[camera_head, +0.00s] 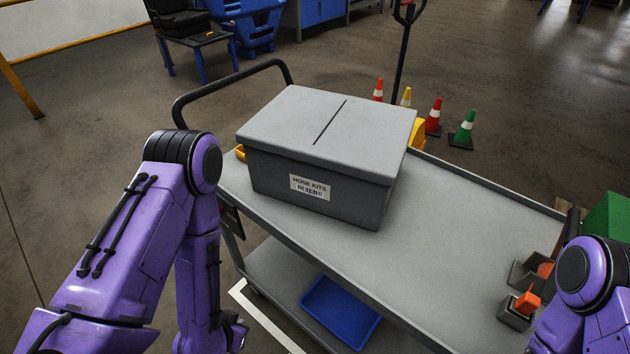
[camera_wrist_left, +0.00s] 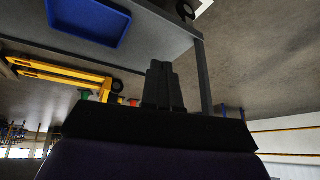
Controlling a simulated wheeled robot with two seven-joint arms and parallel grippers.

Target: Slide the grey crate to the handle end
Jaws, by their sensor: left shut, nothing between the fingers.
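The grey crate (camera_head: 345,192) stands upright on the top deck of a grey cart (camera_head: 460,240), lid closed, with a "HOSE KITS" label on its near side. It sits at the cart's left end, close to the black handle (camera_head: 232,83). My left arm hangs at the left of the cart in the head view, apart from the crate. My left gripper (camera_wrist_left: 162,86) shows in the left wrist view, shut and empty, near the cart's lower shelf. My right arm enters at the lower right; its gripper is out of frame.
Small grey bins (camera_head: 516,312) with orange contents and a green box (camera_head: 608,217) are at the cart's right end. The deck between is clear. A blue tray (camera_head: 340,312) lies on the lower shelf. Several cones (camera_head: 463,128) stand on the floor behind.

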